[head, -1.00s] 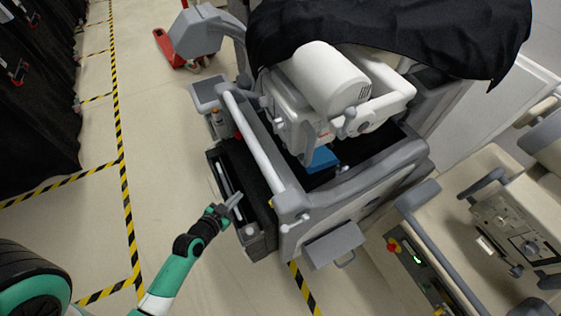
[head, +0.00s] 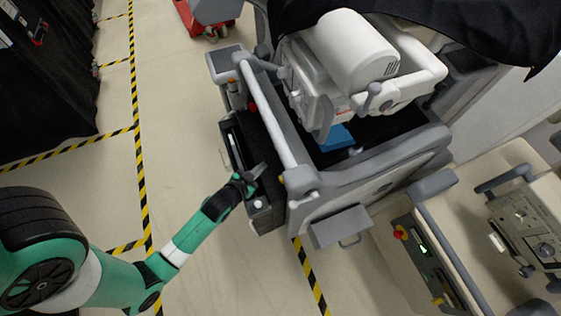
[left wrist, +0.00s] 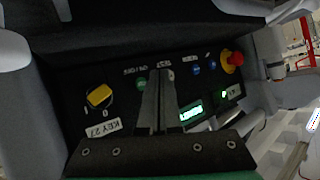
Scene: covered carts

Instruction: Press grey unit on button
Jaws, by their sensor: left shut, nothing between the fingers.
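The grey unit (head: 375,165) is a wheeled cart with a grey frame. In the left wrist view its black control panel (left wrist: 75,120) carries a yellow switch (left wrist: 99,97), blue buttons (left wrist: 197,70), a red knob (left wrist: 232,60) and lit green displays (left wrist: 190,112). ON/OFF and TEST labels show near the fingertips. My left gripper (head: 257,172) is shut and empty at the cart's near left end; it also shows in front of the panel in the left wrist view (left wrist: 158,80). Its fingers hide part of the panel, and I cannot tell whether they touch it. My right gripper is not in view.
A black cover (head: 455,20) hangs over the cart's back. A second cart (head: 420,250) with a red knob and green light stands at the lower right. Floor (head: 185,130) left of the cart is clear, marked with yellow-black tape. A red object (head: 203,18) lies beyond.

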